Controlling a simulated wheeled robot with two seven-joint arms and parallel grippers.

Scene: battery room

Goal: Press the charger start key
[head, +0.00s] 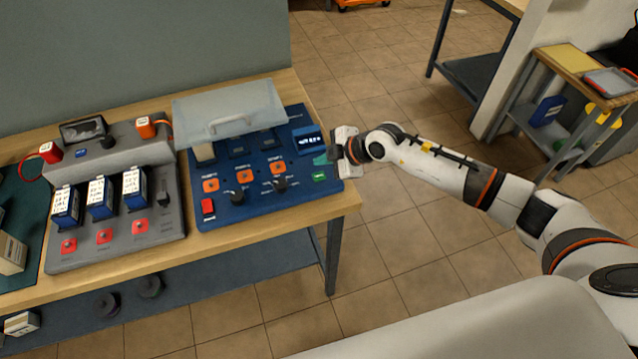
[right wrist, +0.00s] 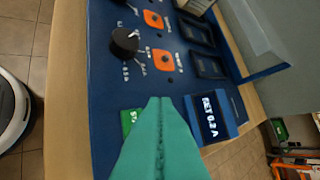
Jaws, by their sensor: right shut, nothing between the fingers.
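The charger is a blue panel (head: 222,180) at the right end of the wooden bench, with orange keys, black knobs and a lit display (head: 308,139). A small green key (head: 320,177), likely the start key, is at its front right corner. In the right wrist view the green key (right wrist: 130,119) lies just left of the fingertips, partly hidden behind them. My right gripper (head: 322,159) has its teal fingers shut and empty, over the panel between display and green key. Whether the fingertips touch the panel I cannot tell. My left gripper is not in view.
A translucent lid (head: 228,111) stands raised over the back of the charger. A red switch (head: 208,207) is at its front left. A grey charging station (head: 118,225) with several batteries stands to the left.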

